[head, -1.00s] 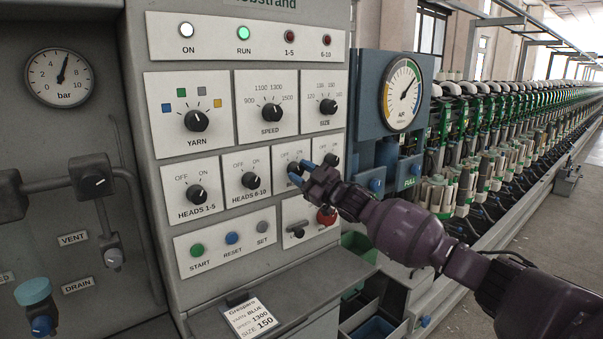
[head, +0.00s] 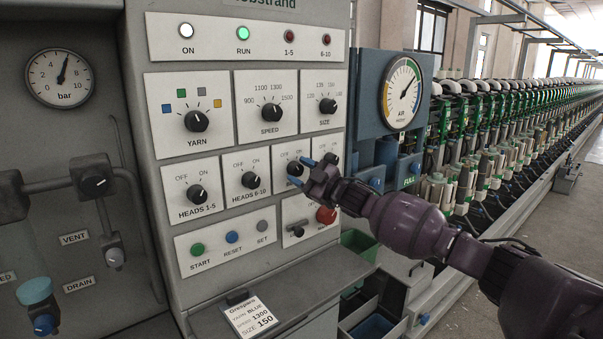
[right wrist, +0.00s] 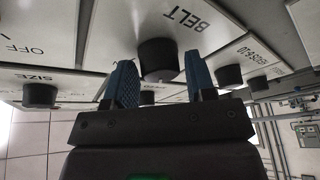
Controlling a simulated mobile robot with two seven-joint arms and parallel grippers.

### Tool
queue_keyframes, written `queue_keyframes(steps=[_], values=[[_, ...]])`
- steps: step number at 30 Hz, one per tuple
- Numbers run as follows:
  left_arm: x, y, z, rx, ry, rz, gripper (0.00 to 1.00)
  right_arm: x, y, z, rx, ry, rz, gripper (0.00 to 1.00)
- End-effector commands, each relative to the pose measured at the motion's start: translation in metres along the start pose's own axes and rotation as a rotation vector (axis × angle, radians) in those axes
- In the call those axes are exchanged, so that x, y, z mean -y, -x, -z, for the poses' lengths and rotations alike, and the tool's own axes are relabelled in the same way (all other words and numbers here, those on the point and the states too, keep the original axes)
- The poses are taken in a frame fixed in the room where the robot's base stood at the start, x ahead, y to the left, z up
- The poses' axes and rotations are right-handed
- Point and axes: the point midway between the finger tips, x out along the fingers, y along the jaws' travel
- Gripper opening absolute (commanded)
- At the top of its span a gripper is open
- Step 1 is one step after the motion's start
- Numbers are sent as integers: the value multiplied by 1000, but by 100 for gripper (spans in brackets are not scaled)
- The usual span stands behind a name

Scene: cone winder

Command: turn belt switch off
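The belt switch is a black knob (head: 294,168) on the third white panel of the OFF/ON row in the head view. In the right wrist view its knob (right wrist: 157,58) stands beside the word BELT. My right gripper (head: 303,171) is at this panel and hides its label and part of its scale. In the right wrist view its two blue fingers (right wrist: 160,83) are apart, one on each side of the knob, with gaps showing. I cannot tell which way the knob points. My left gripper is not in view.
The heads 6-10 knob (head: 250,180) is close on the left, and another knob (head: 331,159) is close on the right. A red button (head: 326,215) is just below my right gripper. A grey ledge (head: 335,272) juts out below the panels.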

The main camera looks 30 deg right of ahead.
Motion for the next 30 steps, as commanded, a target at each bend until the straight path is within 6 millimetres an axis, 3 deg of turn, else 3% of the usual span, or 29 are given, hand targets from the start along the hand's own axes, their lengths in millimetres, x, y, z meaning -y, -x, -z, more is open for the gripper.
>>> queue_keyframes(steps=[3, 14, 30], values=[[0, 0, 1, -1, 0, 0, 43, 0, 0, 0, 0, -1, 0, 64], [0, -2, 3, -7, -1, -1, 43, 0, 5, -1, 1, -2, -1, 64], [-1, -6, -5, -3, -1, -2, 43, 1, 76, -2, 3, -1, 1, 64]])
